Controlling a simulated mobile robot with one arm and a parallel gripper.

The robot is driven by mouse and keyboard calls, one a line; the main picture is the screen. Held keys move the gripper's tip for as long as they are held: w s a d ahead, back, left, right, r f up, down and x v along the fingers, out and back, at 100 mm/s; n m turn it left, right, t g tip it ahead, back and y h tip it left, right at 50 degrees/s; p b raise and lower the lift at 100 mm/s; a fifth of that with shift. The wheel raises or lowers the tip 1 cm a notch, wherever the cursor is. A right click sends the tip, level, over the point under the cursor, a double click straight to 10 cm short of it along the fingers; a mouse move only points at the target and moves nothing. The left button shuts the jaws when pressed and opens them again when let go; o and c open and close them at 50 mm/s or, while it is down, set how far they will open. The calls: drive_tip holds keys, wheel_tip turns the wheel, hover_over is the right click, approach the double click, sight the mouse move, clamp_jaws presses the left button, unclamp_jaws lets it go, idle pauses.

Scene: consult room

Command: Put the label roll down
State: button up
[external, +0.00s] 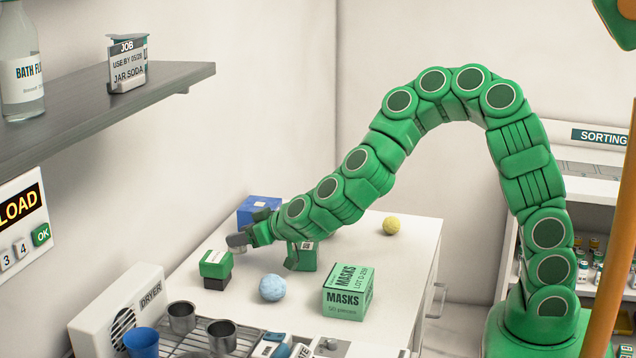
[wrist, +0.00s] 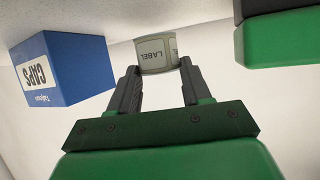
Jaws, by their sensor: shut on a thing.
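The label roll (wrist: 157,54) is a small grey-beige roll with the word LABEL upside down in the wrist view. My gripper (wrist: 158,70) is shut on it, with one dark finger at each side. In the external view the roll (external: 236,243) shows as a small grey piece at the end of my gripper (external: 248,236), low over the back left of the white table (external: 400,243). I cannot tell whether the roll touches the table top.
A blue caps box (external: 258,209) stands just behind. A green and dark block (external: 215,264) is close in front. A blue ball (external: 272,288), a green masks box (external: 347,291) and a yellow ball (external: 391,225) also stand on the table. A dryer (external: 130,310) and cups are nearer.

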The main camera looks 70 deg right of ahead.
drive_tip(key=shift+f, duration=0.55)
drive_tip(key=o, duration=1.1)
drive_tip(key=shift+c, duration=0.2)
drive_tip(key=shift+r, duration=0.15)
drive_tip(key=shift+r, duration=0.55)
drive_tip(key=v, duration=0.5)
drive_tip(key=shift+s, duration=0.1)
drive_tip(key=shift+v, duration=1)
drive_tip(key=shift+s, duration=0.15)
